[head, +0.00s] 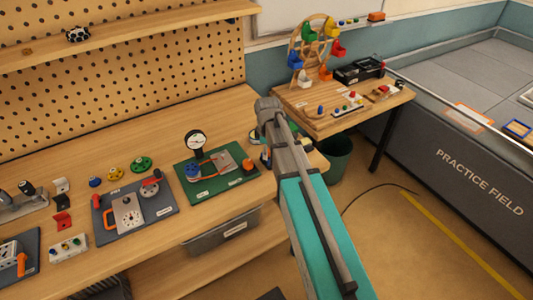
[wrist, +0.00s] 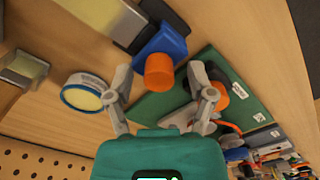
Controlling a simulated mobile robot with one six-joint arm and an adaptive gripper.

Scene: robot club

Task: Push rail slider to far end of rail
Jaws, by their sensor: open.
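The rail slider shows in the wrist view as a blue block (wrist: 165,42) with an orange cylindrical knob (wrist: 159,71). It sits by a dark strip (wrist: 152,11) that looks like part of the rail; I cannot tell how far along the rail it is. My gripper (wrist: 160,78) is open, one finger on each side of the knob in the picture. I cannot see either finger touching it. In the head view my arm stands in front of the bench's right end and hides most of the rail area.
A green board (head: 215,175) with a gauge (head: 196,141) lies left of my arm. A grey panel (head: 132,212) with a dial is farther left. A round white-topped dish (wrist: 86,93) is near the left finger in the wrist view. A side table (head: 330,118) stands beyond.

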